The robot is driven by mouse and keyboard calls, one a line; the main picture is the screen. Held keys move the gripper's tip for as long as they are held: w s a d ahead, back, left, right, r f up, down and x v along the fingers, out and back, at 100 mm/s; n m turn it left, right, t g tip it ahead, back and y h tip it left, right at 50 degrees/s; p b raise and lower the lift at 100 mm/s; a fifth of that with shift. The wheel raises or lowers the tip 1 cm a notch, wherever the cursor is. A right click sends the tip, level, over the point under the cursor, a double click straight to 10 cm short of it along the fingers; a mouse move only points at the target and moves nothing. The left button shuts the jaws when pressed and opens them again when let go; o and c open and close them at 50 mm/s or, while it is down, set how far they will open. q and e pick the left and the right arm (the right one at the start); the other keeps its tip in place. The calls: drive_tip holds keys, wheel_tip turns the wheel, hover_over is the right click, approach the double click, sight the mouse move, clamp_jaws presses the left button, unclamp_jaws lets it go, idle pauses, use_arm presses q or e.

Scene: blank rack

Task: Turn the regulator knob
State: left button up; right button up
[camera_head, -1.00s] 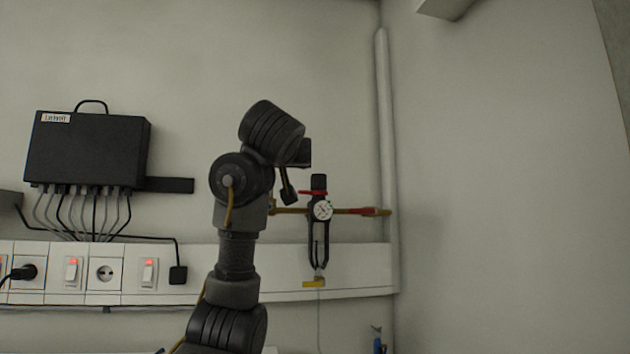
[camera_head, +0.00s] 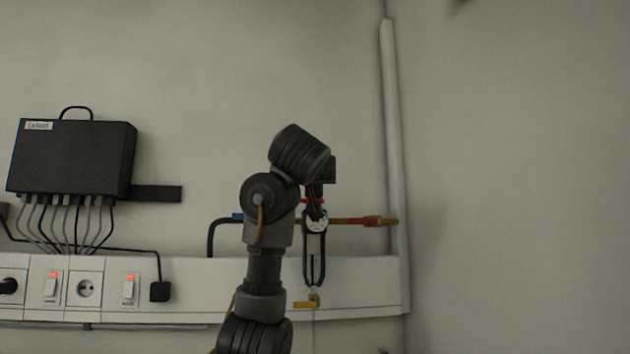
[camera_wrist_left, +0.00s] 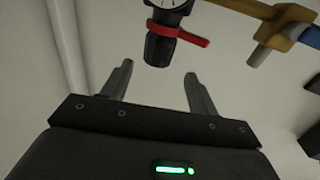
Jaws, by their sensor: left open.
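The regulator (camera_head: 314,258) is on the wall, with a round white gauge (camera_head: 317,226) and a dark guarded bowl. In the head view its black knob is mostly hidden behind my left arm and wrist. In the left wrist view, which looks upside down, the black knob (camera_wrist_left: 159,50) shows with a red collar and tab (camera_wrist_left: 182,35) around it. My left gripper (camera_wrist_left: 158,69) is open and empty. Its fingertips are spread to either side of the knob's end, which appears just beyond them; I cannot tell the exact gap. My right gripper is in neither view.
A pipe (camera_head: 352,221) with red and brass fittings runs right from the regulator, towards a vertical white conduit (camera_head: 390,140). A white trunking (camera_head: 200,285) with sockets and switches runs below. A black box (camera_head: 72,158) with cables hangs at left. A yellow valve (camera_head: 307,300) hangs under the regulator.

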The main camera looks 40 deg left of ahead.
sight(319, 186)
use_arm(q)
drive_tip(key=p+x, duration=0.4)
drive_tip(key=x, duration=0.4)
drive_tip(key=shift+w+d, duration=0.1)
drive_tip(key=shift+d, duration=0.1)
drive_tip(key=shift+w+a+p, duration=0.2)
drive_tip(key=shift+p, duration=0.1)
drive_tip(key=shift+f, duration=0.1)
drive_tip(key=shift+w, duration=0.2)
drive_tip(key=c, duration=1)
drive_tip(key=shift+o, duration=0.2)
drive_tip(key=shift+f+m+t+h+b, duration=0.15)
drive_tip(key=shift+m+t+h+b, duration=0.25)
drive_tip(key=shift+b, duration=0.3)
drive_tip(key=m+t+h+b, duration=0.1)
drive_tip(key=h+b, duration=0.1)
drive_tip(key=m+h+b, duration=0.1)
drive_tip(key=h+b, duration=0.1)
drive_tip(key=m+t+h+b, duration=0.1)
drive_tip(key=m+h, duration=0.1)
drive_tip(key=shift+w+d+f+t+b, duration=0.1)
drive_tip(key=shift+d+t+b, duration=0.2)
drive_tip(key=shift+d+b, duration=0.1)
drive_tip(key=shift+d+m+t+h+b, duration=0.15)
drive_tip(key=shift+m+t+h+b, duration=0.15)
drive_tip(key=shift+m+h+b, duration=1.4)
drive_tip(key=shift+c, duration=0.2)
drive_tip(key=shift+h+p, duration=0.4)
drive_tip(key=shift+h, duration=0.2)
